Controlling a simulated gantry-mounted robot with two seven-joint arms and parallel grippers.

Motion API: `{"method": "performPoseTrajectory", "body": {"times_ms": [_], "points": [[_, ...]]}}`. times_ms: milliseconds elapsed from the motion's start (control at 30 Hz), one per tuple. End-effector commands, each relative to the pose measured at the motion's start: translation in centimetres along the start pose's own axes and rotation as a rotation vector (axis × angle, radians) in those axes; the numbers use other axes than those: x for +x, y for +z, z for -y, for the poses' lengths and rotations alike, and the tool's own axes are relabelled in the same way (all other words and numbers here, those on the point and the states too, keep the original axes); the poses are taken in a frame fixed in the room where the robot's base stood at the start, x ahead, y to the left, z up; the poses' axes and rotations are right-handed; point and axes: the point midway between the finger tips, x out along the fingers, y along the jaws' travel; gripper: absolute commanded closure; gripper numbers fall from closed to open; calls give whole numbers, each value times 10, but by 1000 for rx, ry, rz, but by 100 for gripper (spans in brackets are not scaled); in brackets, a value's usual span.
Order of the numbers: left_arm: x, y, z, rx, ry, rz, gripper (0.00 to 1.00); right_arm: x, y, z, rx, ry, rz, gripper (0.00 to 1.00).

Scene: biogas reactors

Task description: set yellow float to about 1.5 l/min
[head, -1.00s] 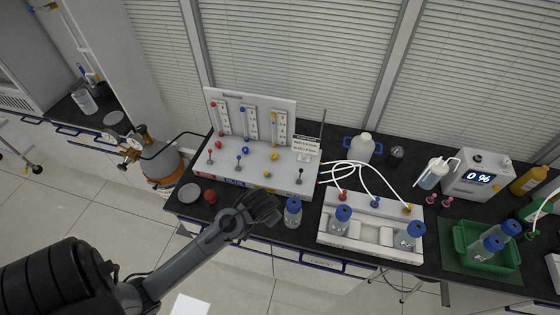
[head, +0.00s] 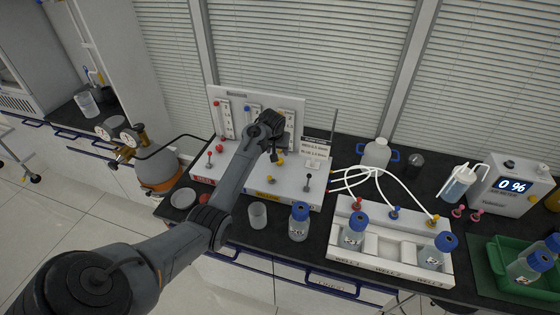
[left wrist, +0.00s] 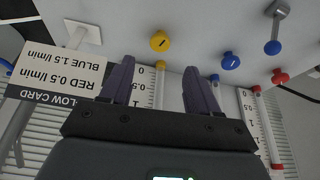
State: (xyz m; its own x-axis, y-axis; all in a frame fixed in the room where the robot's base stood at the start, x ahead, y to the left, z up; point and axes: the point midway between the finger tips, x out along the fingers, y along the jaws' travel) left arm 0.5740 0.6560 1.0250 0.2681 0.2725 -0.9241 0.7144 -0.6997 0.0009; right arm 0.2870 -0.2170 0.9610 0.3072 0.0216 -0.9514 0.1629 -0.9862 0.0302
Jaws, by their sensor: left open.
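The white flow panel (head: 228,92) stands at the back of the bench, with red, blue and yellow flow tubes. My left gripper (head: 274,152) is open and empty in front of the yellow tube, hiding most of it in the head view. In the left wrist view, which is upside down, my left gripper (left wrist: 160,88) has its fingers on either side of the yellow tube (left wrist: 159,88) in the picture. The yellow knob (left wrist: 160,41) is just beyond the fingertips, apart from them. The yellow float's height cannot be read. My right gripper is out of view.
The blue knob (left wrist: 231,61) and red knob (left wrist: 280,76) are beside the yellow one. A flow card (head: 315,158) stands at the panel's right. A beaker (head: 258,215), a blue-capped bottle (head: 299,222) and a white bottle rack (head: 345,256) are near the front edge.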

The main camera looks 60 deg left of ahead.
Motion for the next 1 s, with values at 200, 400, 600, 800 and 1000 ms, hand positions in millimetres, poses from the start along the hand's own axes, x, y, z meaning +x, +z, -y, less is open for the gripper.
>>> {"method": "performPoseTrajectory", "body": {"times_ms": [200,400,600,800,1000], "points": [[39,1,0,-1,-2,2,39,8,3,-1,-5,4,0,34],[66,1,0,1,-1,1,39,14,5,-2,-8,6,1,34],[80,0,0,1,-1,-1,39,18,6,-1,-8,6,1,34],[84,1,0,1,-1,-1,39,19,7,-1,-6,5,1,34],[84,0,0,1,-1,-1,39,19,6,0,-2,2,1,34]]}}
